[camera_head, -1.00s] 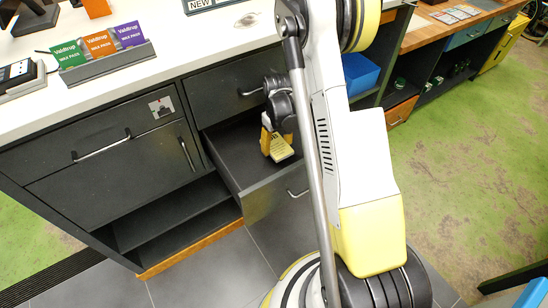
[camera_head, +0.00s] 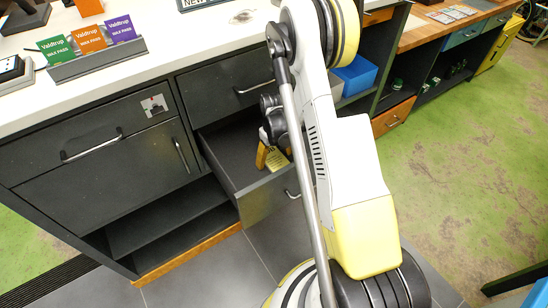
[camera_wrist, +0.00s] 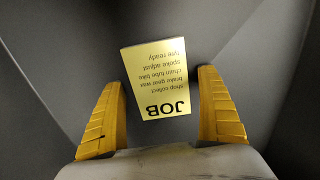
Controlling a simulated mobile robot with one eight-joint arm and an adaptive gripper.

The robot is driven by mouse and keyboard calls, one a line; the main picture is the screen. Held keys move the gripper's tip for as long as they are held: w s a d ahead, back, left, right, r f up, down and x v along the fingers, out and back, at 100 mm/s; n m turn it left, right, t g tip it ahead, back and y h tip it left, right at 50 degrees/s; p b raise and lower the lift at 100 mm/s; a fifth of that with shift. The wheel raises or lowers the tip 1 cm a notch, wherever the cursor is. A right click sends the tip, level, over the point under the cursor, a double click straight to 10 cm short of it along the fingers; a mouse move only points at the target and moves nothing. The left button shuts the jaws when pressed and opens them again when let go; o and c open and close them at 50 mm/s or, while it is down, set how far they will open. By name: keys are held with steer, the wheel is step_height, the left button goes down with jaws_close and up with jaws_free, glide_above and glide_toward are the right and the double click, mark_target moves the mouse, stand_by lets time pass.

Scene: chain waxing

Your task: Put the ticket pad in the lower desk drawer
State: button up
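The ticket pad (camera_wrist: 155,80) is a yellow block with "JOB" and smaller lines printed on it, upside down in the wrist view. It appears to lie in the open lower desk drawer (camera_head: 265,200), and part of it shows in the head view (camera_head: 278,160). My gripper (camera_wrist: 162,82) is inside the drawer, over the pad. Its two yellow fingers are spread on either side of the pad, with a visible gap at each side. In the head view my gripper (camera_head: 273,158) is partly hidden by my arm.
The upper drawer (camera_head: 228,90) above is shut. The white counter (camera_head: 80,95) carries a wax pass holder (camera_head: 95,60). A blue bin (camera_head: 360,75) stands on a shelf behind my arm. A closed cabinet front (camera_head: 110,165) is left of the open drawer.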

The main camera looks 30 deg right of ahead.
step_height(320, 180, up, 12)
steer(key=p, duration=0.5)
step_height(320, 180, up, 17)
steer(key=t, duration=0.3)
glide_above(274, 158)
steer(key=s+a, duration=0.4)
steer(key=a, duration=0.3)
steer(key=s+a+r+t, duration=0.2)
steer(key=s+a+r, duration=0.2)
steer(key=s, duration=0.3)
steer(key=s+a+r+t, duration=0.2)
steer(key=s+a+r, duration=0.2)
steer(key=s, duration=0.3)
steer(key=shift+a+r, duration=0.3)
steer(key=shift+r, duration=0.1)
